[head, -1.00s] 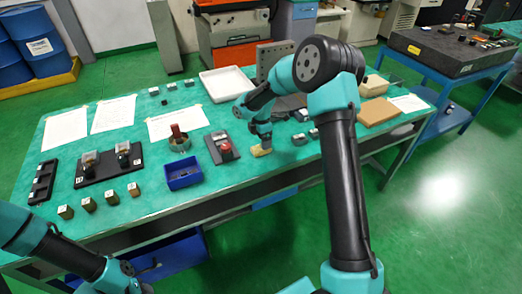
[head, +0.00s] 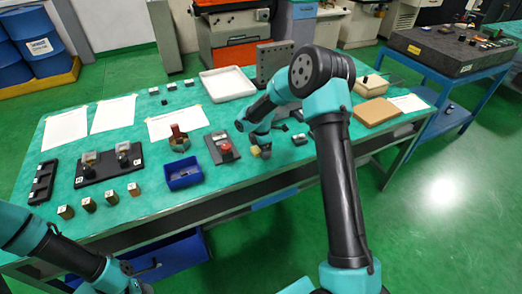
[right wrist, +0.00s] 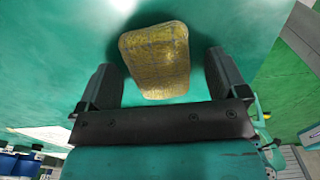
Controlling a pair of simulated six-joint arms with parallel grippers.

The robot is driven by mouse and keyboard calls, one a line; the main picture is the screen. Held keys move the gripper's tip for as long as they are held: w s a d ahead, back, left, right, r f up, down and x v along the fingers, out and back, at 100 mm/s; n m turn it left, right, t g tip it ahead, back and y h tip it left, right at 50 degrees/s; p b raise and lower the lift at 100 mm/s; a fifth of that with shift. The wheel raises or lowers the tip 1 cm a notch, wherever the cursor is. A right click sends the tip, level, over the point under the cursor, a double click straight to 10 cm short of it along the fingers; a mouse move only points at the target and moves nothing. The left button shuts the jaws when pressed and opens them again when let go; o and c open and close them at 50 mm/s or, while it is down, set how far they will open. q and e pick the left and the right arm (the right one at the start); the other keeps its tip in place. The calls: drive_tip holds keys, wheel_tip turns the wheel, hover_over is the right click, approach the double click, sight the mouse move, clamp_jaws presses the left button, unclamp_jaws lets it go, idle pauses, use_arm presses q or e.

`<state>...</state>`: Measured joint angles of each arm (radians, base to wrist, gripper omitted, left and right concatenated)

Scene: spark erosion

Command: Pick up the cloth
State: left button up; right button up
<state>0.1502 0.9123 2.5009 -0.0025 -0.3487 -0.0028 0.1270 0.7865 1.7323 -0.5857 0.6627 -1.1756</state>
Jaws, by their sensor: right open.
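The cloth (head: 255,150) is a small yellowish folded pad on the green table top, near its front edge. In the right wrist view the cloth (right wrist: 156,60) lies between and ahead of the two dark fingers, with a gap on each side. My right gripper (head: 262,150) is low over the table at the cloth and partly hides it in the head view. It also shows in the right wrist view (right wrist: 160,90), open with nothing clamped. My left gripper (head: 146,278) is at the lower left, away from the cloth; its fingers are not clear.
A board with a red knob (head: 225,152) stands just left of the cloth, and a blue bin (head: 183,173) farther left. A white tray (head: 227,84) and a grey upright plate (head: 272,62) are behind.

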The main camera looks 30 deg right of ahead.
drive_tip(key=shift+c, duration=0.3)
drive_tip(key=c, duration=0.9)
drive_tip(key=shift+r, duration=0.15)
drive_tip(key=shift+c, duration=0.2)
drive_tip(key=shift+r, duration=0.55)
drive_tip(key=shift+s+a+r, duration=0.1)
drive_tip(key=shift+s+r, duration=0.05)
drive_tip(key=shift+r, duration=0.45)
drive_tip(key=shift+s+a+r, duration=0.1)
drive_tip(key=shift+r, duration=0.45)
drive_tip(key=s+a+r, duration=0.1)
drive_tip(key=s+a, duration=0.6)
drive_tip(key=s, duration=0.6)
drive_tip(key=shift+s+a+r, duration=0.15)
drive_tip(key=shift+s+a, duration=0.05)
drive_tip(key=shift+s, duration=0.05)
